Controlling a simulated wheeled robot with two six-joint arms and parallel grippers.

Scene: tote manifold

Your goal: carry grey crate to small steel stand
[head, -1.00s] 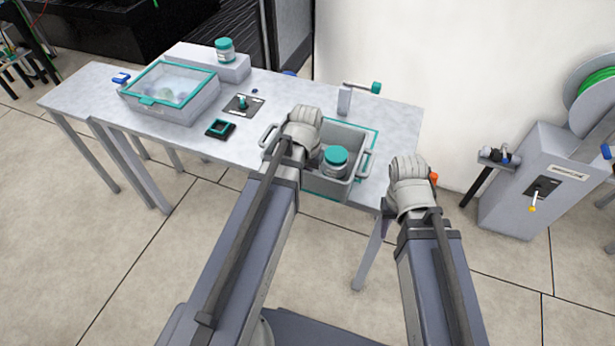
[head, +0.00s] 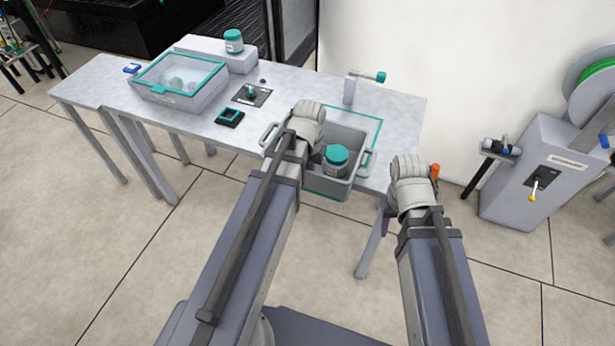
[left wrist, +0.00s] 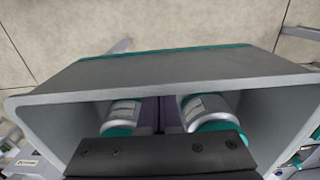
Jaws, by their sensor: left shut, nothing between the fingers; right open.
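The grey crate (head: 330,190) sits at the table's front edge, upright and partly past it, with its far side over a teal outline (head: 372,130). A jar with a teal lid (head: 336,160) stands inside; the left wrist view shows two such jars. My left gripper (left wrist: 161,115) is shut, fingers down at the crate between the jars, with nothing seen between them. Its fingers are hidden in the head view. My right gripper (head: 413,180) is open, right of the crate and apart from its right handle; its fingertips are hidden. The small steel stand (head: 85,85) adjoins the table's left end.
On the table (head: 310,92) are a teal-rimmed clear-lidded box (head: 180,82), a white block (head: 205,50) with a jar, a dark square fixture (head: 230,117) and a post with a teal knob (head: 380,77). A grey cabinet (head: 535,170) stands right. Floor in front is free.

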